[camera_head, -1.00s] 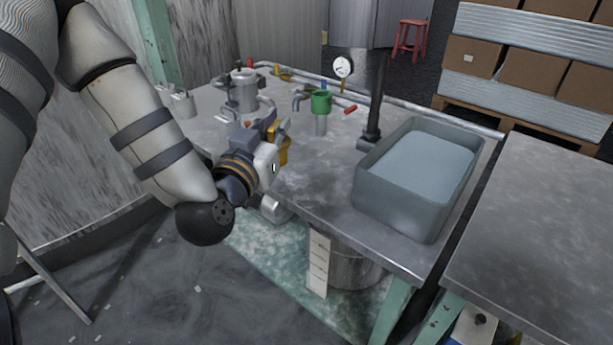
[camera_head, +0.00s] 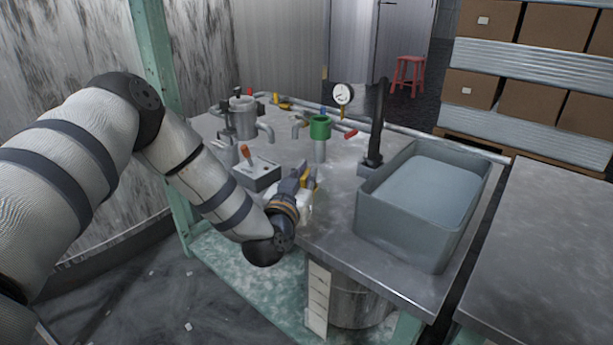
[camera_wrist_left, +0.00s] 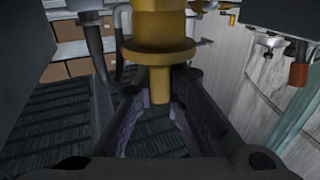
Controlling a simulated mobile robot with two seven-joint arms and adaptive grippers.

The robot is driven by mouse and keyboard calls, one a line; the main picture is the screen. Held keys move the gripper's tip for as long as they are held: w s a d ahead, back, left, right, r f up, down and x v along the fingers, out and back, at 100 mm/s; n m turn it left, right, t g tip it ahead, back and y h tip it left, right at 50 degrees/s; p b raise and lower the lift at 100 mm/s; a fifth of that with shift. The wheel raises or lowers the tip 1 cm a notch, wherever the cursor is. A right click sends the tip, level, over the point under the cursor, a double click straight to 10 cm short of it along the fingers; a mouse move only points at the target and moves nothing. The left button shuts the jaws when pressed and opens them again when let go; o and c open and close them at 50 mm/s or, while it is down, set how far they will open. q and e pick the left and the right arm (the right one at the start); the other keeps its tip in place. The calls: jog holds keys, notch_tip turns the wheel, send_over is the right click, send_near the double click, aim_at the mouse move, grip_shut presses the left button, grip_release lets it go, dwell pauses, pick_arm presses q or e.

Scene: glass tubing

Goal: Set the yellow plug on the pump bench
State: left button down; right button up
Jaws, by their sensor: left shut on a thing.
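The yellow plug (camera_head: 309,177) is in my left gripper (camera_head: 301,180), over the front part of the grey metal pump bench (camera_head: 326,238). In the left wrist view, the plug (camera_wrist_left: 160,40) shows its wide flange and narrower stem, with the stem between the fingers of my left gripper (camera_wrist_left: 160,88). The gripper is shut on it. In the head view the gripper and wrist hide part of the plug. I cannot tell the exact gap between plug and bench. My right gripper is in neither view.
A grey tub (camera_head: 403,222) stands right of the gripper. Bare bench lies between gripper and tub.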

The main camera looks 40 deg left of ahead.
pick_arm(q)
jog(key=shift+f, duration=0.15)
jog(key=c, duration=1.7)
grip_release()
jog(key=shift+o, duration=0.2)
